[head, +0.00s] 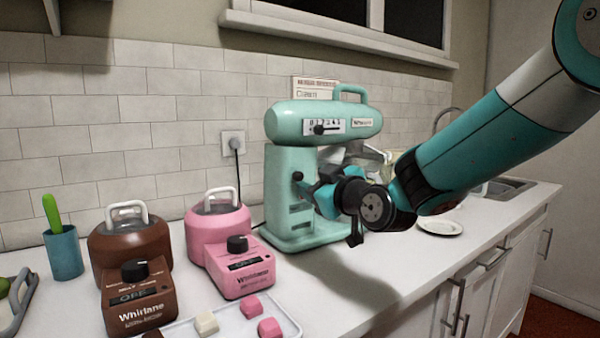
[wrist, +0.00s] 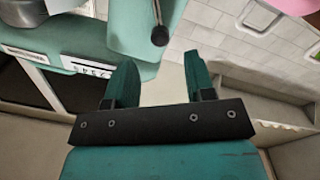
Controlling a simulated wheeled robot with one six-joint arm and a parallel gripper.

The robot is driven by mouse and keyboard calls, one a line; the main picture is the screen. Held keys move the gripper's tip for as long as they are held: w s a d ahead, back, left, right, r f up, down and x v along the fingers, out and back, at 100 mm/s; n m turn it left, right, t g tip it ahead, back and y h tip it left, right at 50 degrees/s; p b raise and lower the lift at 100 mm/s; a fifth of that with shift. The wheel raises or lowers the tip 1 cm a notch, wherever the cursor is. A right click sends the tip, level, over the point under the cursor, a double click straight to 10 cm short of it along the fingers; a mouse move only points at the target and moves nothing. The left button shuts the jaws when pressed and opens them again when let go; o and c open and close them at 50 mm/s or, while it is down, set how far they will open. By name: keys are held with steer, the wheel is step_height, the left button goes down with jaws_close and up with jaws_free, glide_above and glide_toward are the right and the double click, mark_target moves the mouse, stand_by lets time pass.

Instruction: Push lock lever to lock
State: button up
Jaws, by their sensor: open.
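The teal stand mixer (head: 292,215) stands on the counter against the tiled wall. Its lock lever, a short arm with a black ball end (head: 297,177), juts from the side of the column; in the wrist view the lever (wrist: 158,34) shows at top centre. My gripper (head: 310,190) is beside the column, close to the lever. In the wrist view my gripper (wrist: 160,62) has its two teal fingers spread apart with nothing between them. The lever's ball lies just beyond the fingertips, between their lines; I cannot tell whether anything touches.
A pink machine (head: 240,270) and a brown machine (head: 137,290) stand left of the mixer. A tray (head: 285,316) with coloured cubes is at the front edge of view. A small plate (head: 440,228) lies to the right. Bare counter lies in front of the mixer.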

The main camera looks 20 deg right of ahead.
mark_target(302, 177)
steer(key=x, duration=0.6)
steer(key=shift+w+f+p, duration=0.1)
steer(key=shift+w+p, duration=0.05)
steer(key=shift+p, duration=0.25)
steer(key=shift+c, duration=0.4)
jaws_close()
steer(key=m, duration=0.1)
steer(key=d+m+b, duration=0.1)
steer(key=m, duration=0.1)
steer(key=d+m+b, duration=0.1)
steer(key=m, duration=0.1)
steer(key=shift+w+d+r, duration=0.2)
steer(key=shift+w, duration=0.15)
steer(key=shift+w+d+f+m+b, duration=0.1)
steer(key=shift+d+m+b, duration=0.2)
steer(key=shift+m, duration=0.55)
steer(key=shift+w+d+m+b, duration=0.15)
steer(key=shift+d+m, duration=0.25)
steer(key=shift+m, duration=0.4)
steer(key=shift+w+d+f+m+b, duration=0.15)
steer(key=shift+d+m, duration=0.2)
steer(key=shift+m, duration=0.5)
